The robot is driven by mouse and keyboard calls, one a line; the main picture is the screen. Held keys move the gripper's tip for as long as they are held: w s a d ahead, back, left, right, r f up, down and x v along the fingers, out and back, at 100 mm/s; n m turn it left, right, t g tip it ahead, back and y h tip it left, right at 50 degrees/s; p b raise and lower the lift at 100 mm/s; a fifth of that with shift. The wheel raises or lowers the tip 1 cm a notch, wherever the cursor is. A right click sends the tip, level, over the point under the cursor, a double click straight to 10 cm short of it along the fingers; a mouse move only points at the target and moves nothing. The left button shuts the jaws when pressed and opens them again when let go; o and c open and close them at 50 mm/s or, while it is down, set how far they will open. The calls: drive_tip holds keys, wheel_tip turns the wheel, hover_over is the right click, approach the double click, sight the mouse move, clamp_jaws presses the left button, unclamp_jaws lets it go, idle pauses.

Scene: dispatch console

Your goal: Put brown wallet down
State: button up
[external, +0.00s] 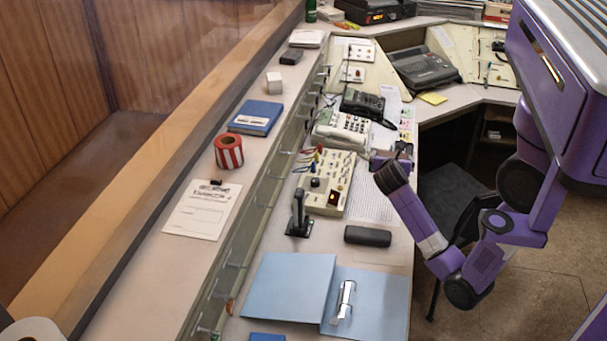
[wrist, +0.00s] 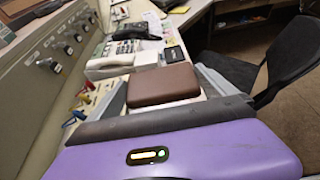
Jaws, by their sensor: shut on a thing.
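The brown wallet (wrist: 163,84) is in the wrist view, flat and roughly level between the two grey fingers of my gripper (wrist: 165,92). The gripper is shut on it. In the external view my gripper (external: 392,160) is over the right part of the console desk, beside the white desk phone. The wallet is too small and too hidden by the gripper there to make out clearly. The height of the wallet above the desk is hard to tell.
Near my gripper are a white phone (external: 343,128), a black phone (external: 362,104), a switch panel (external: 325,182) and printed sheets (external: 372,195). A dark case (external: 368,236) and an open blue folder (external: 290,287) lie nearer. A black chair (external: 452,200) stands by the desk edge.

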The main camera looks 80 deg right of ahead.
sight(385, 204)
wheel_tip(385, 204, down, 17)
drive_tip(key=b, duration=0.3)
drive_tip(key=shift+r, duration=0.2)
drive_tip(key=shift+f, duration=0.15)
drive_tip(key=o, duration=1)
drive_tip(key=shift+o, duration=0.2)
drive_tip(key=p+v, duration=0.1)
drive_tip(key=v, duration=1.1)
